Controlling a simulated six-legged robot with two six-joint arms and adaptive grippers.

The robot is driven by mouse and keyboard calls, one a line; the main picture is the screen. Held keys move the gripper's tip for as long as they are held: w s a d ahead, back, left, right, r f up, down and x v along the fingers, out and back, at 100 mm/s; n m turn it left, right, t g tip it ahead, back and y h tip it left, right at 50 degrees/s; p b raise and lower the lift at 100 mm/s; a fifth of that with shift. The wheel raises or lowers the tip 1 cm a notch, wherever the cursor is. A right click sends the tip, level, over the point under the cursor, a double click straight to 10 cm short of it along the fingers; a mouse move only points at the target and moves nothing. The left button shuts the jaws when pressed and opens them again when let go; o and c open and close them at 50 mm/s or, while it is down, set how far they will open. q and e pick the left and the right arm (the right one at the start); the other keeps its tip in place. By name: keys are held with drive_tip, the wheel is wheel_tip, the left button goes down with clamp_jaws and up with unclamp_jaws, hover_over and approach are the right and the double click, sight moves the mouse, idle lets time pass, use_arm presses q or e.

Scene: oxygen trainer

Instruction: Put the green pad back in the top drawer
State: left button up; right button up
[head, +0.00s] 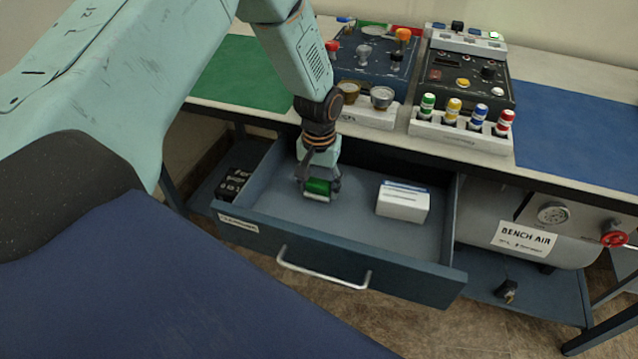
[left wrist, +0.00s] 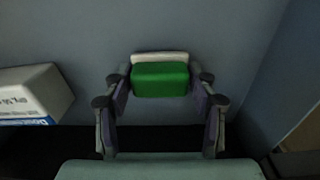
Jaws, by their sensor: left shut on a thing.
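The green pad (head: 318,187) is a small green block with a whitish layer along one side. It also shows in the left wrist view (left wrist: 160,80), between the fingers. My left gripper (head: 319,184) is shut on the pad and points down inside the open top drawer (head: 340,257). The pad is low over the drawer's left part; I cannot tell whether it touches the floor of the drawer. The drawer is pulled out, with a pale bar handle on its front. My right gripper is not in view.
A white box (head: 403,202) lies in the drawer, right of the pad, with bare floor between them. The bench edge overhangs the drawer's back. On the bench stand control boxes (head: 466,78) and a rack of coloured-cap bottles (head: 459,133). A bench air tank (head: 490,225) is right of the drawer.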

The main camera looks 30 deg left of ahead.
sight(317, 184)
use_arm(q)
drive_tip(key=shift+a+f, duration=0.2)
drive_tip(key=shift+d+f, duration=0.15)
drive_tip(key=shift+f, duration=0.2)
drive_tip(key=o, duration=1.2)
drive_tip(key=shift+r+b, duration=0.25)
drive_tip(key=shift+b, duration=0.35)
drive_tip(key=r, duration=0.2)
drive_tip(key=r+p, duration=0.1)
drive_tip(key=r, duration=0.1)
drive_tip(key=s+r+p, duration=0.1)
drive_tip(key=r, duration=0.2)
drive_tip(key=shift+r, duration=0.1)
drive_tip(key=shift+w+r, duration=0.1)
drive_tip(key=shift+r, duration=0.2)
